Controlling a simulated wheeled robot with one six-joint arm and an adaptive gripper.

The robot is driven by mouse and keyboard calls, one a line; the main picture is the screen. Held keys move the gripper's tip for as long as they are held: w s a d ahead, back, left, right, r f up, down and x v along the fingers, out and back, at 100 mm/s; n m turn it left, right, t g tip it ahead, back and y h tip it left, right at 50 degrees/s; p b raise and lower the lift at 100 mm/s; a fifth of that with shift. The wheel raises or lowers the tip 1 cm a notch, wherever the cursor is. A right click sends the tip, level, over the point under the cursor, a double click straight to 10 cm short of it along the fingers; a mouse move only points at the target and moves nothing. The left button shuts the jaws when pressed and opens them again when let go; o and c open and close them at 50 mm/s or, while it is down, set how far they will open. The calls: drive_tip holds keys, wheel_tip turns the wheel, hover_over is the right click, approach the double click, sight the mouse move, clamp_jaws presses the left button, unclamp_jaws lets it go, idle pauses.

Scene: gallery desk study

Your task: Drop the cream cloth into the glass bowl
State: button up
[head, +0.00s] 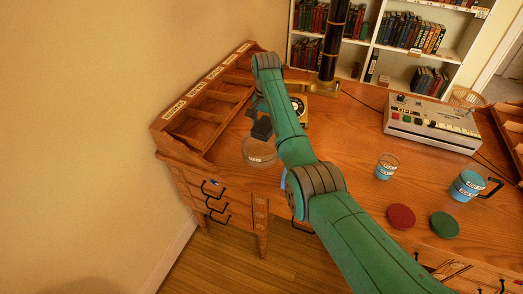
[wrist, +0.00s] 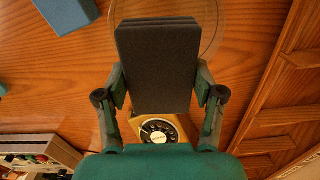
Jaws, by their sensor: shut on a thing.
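My gripper (wrist: 160,88) is shut on a dark grey, flat, layered piece (wrist: 158,62), which looks like a folded cloth. The head view shows this dark piece (head: 261,129) just above the back of the glass bowl (head: 259,158). The bowl is clear, with a pale label, and stands near the desk's left front edge. In the wrist view the rim of the bowl (wrist: 222,30) shows behind and beside the held piece. I see no cream-coloured cloth. Whether the held piece touches the bowl is unclear.
A yellow rotary telephone (head: 299,106) stands behind my arm. A blue item (wrist: 66,13) lies near the bowl. A labelled wooden compartment rack (head: 207,105) lines the desk's left side. A control box (head: 432,122), a glass cup (head: 386,166) and a blue mug (head: 466,186) stand right.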

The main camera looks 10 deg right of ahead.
drive_tip(key=o, duration=1.2)
drive_tip(key=shift+o, duration=0.2)
drive_tip(key=shift+r, duration=3.75)
